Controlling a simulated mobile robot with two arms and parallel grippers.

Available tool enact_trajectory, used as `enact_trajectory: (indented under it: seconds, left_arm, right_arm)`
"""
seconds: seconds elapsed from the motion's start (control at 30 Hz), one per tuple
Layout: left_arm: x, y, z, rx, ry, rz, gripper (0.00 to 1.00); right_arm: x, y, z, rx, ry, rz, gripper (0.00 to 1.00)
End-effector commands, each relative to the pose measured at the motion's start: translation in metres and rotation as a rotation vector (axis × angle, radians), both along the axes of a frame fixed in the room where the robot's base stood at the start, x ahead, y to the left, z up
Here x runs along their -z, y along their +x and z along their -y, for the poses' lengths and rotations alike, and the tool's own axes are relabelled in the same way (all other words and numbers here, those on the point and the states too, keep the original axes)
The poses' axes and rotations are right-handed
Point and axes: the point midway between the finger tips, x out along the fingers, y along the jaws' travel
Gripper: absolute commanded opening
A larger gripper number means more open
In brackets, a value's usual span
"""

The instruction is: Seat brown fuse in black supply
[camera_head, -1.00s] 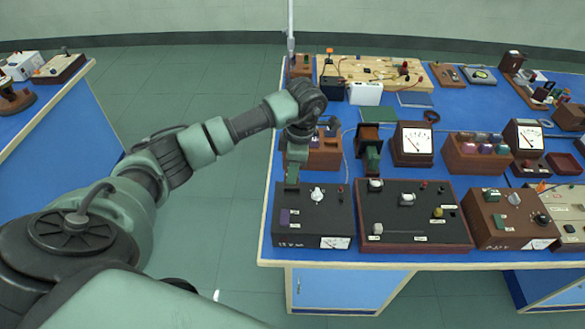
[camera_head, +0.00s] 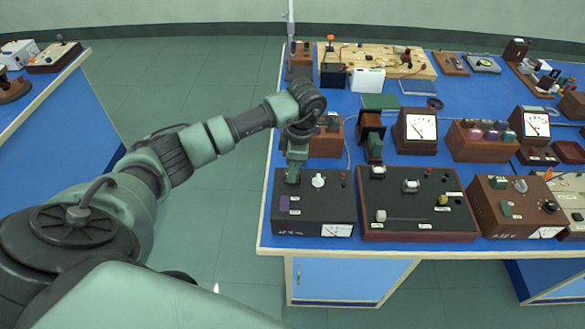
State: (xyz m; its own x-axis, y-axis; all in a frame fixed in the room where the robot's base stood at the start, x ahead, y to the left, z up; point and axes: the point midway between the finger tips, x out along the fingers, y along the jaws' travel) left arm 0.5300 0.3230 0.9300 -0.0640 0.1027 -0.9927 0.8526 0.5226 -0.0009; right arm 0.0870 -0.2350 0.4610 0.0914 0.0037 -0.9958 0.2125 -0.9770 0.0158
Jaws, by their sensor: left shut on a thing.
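The black supply (camera_head: 318,212) is the dark box at the front left corner of the blue bench. It has a white knob, a purple patch on its left side and a dial at its front right. My left gripper (camera_head: 293,179) points down at the back left of the supply's top face. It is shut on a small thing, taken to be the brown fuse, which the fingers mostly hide. I cannot tell whether the fuse touches the supply or sits in a socket. My right gripper is not in view.
A wide dark box (camera_head: 415,216) with knobs stands close to the supply's right, and a brown box (camera_head: 502,222) beyond it. Behind the gripper is a brown wooden block (camera_head: 326,142); a meter (camera_head: 415,131) stands farther right. The bench's left edge is near the supply.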

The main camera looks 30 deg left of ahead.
Motion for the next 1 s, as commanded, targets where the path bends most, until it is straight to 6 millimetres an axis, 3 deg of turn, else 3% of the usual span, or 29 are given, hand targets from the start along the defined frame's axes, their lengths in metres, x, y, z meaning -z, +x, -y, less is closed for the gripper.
enact_trajectory:
  seconds: [0.27,0.3,0.37,0.73,1.0]
  left_arm:
    - [0.0,0.0,0.0,-0.001,0.001,0.001,0.0]
    - [0.0,0.0,0.0,0.0,0.001,0.001,0.34]
    - [0.0,0.0,0.0,0.0,0.001,0.001,0.48]
    - [-0.003,0.001,0.0,0.0,0.0,0.002,0.48]
    - [-0.043,0.005,0.004,0.0,0.0,0.006,0.48]
  right_arm:
    - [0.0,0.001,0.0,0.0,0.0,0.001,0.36]
    - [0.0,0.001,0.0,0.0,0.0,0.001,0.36]
    - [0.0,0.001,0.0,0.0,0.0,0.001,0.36]
    - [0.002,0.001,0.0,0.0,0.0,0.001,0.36]
    - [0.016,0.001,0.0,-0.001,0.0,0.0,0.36]
